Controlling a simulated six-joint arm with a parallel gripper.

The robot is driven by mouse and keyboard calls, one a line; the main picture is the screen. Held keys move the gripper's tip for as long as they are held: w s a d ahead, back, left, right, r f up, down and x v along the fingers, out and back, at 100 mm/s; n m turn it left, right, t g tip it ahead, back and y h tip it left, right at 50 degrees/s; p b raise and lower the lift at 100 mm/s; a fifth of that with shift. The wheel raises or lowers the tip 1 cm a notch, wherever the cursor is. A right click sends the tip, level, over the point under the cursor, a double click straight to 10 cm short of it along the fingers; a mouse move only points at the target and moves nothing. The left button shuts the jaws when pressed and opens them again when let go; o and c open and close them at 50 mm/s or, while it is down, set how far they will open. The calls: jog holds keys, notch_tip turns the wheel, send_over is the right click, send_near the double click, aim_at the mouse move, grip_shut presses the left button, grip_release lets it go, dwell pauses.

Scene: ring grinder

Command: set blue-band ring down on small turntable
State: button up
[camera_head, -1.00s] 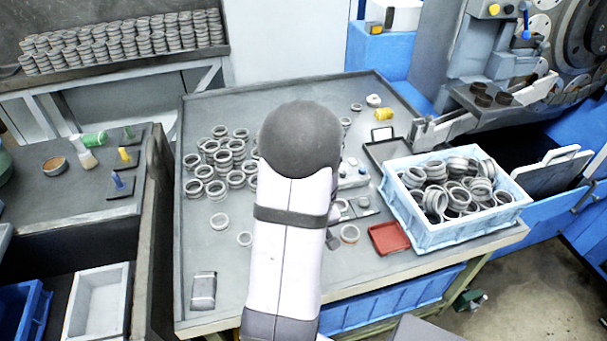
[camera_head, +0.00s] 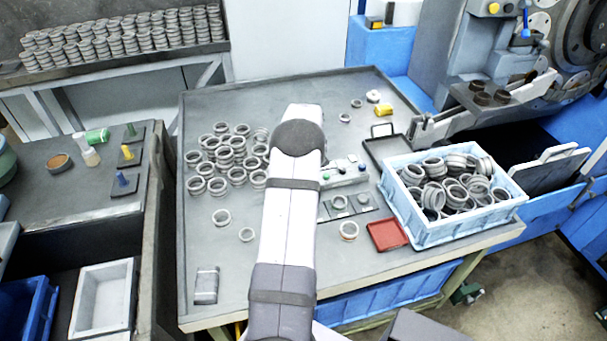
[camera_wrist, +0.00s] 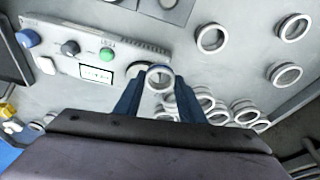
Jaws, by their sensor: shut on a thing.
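My gripper (camera_wrist: 159,82) is shut on a small pale ring (camera_wrist: 160,77), with one dark blue finger on each side of it in the wrist view. The ring's opening faces the camera; a bluish tint shows at its upper edge. A rounded grey shape (camera_wrist: 138,71) lies partly behind the ring, beside the control box; it may be the small turntable, but I cannot tell for sure. Whether the ring touches it is unclear. In the head view my arm hides the gripper and the held ring.
A control box (camera_head: 345,172) with buttons stands right of my arm; it also shows in the wrist view (camera_wrist: 88,52). Several loose rings (camera_head: 228,153) lie to the left. A blue crate (camera_head: 447,233) of rings and a red tray (camera_head: 388,235) are on the right.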

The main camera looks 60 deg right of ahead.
jog(key=w+d+r+m, duration=0.1)
jog(key=d+r, duration=0.5)
jog(key=r, duration=0.4)
jog(key=shift+w+r+m, duration=0.15)
jog(key=shift+w+m, duration=0.15)
jog(key=shift+w, duration=0.1)
jog(key=shift+s+a, duration=0.1)
jog(key=shift+a, duration=0.05)
jog(key=shift+s+a+f+m+h, duration=0.25)
jog(key=shift+s+a+m+h, duration=0.05)
jog(key=shift+a+m, duration=0.35)
jog(key=shift+f, duration=0.1)
